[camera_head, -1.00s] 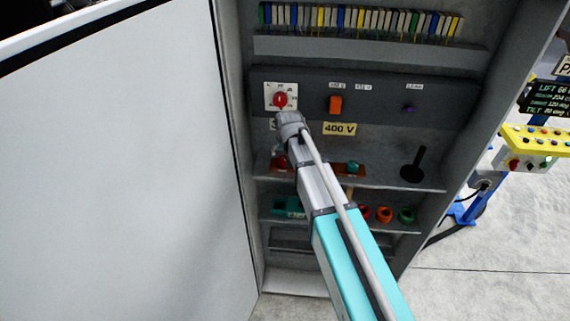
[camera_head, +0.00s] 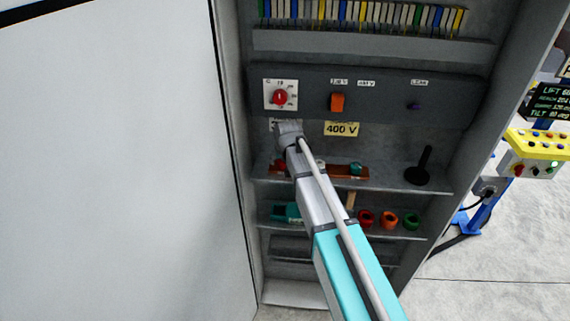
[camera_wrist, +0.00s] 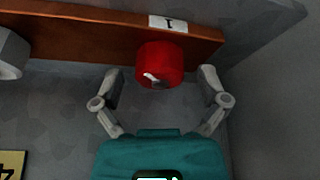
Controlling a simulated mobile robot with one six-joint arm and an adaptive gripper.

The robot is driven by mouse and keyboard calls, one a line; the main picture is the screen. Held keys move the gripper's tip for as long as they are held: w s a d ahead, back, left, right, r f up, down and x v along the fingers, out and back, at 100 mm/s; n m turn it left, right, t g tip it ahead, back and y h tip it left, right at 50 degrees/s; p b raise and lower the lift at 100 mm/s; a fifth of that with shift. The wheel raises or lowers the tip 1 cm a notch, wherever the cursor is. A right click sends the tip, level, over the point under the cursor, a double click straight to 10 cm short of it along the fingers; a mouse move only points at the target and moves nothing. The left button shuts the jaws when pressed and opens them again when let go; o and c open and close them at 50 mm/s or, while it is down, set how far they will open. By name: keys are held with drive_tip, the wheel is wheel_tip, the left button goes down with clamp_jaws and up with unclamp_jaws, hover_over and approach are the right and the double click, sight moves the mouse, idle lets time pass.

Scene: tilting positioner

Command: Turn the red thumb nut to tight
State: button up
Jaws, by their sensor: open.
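The red thumb nut (camera_wrist: 160,62) sits on a copper-brown bar (camera_wrist: 100,35) beside an upside-down tag with a 1. It shows small at the left end of the bar in the head view (camera_head: 280,164), partly covered by my arm. My gripper (camera_wrist: 161,78) is open. In the wrist view its two fingers stand apart, one to each side of the nut and slightly below it, with visible gaps. I cannot tell whether the fingertips reach the nut's depth. In the head view my wrist hides the fingers.
A grey nut (camera_wrist: 10,54) is on the same bar, and a teal one (camera_head: 356,169) is at its other end. Above is a panel with a red rotary knob (camera_head: 280,97) and an orange switch (camera_head: 337,102). A black lever (camera_head: 419,167) stands right. The cabinet side wall is close.

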drive_tip(key=shift+c, duration=0.2)
drive_tip(key=c, duration=1.1)
drive_tip(key=shift+d, duration=0.15)
drive_tip(key=shift+m, duration=0.3)
